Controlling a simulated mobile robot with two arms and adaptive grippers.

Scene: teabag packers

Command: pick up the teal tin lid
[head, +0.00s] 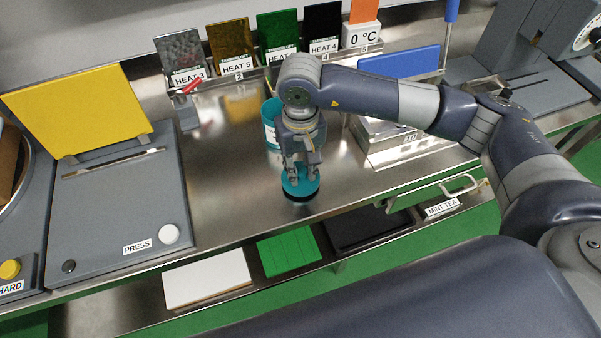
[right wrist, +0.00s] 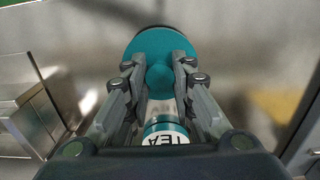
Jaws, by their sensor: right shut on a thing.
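The teal tin lid (head: 300,184) is round, with a dark band under its rim, near the front edge of the steel bench. In the right wrist view the lid (right wrist: 160,38) has a round knob in its middle. My right gripper (head: 301,172) is above the lid, its fingers shut on the knob. I cannot tell whether the lid touches the bench. The teal tin (head: 270,124) stands behind, partly hidden by my arm. In the right wrist view its label reads TEA (right wrist: 165,139). My left gripper is not in view.
A press (head: 120,205) with a yellow plate stands at left. Heat plates in a rack (head: 240,72) line the back. A steel box (head: 400,145) is to the right. A green mat (head: 288,254) and a white board (head: 206,278) lie on the lower shelf.

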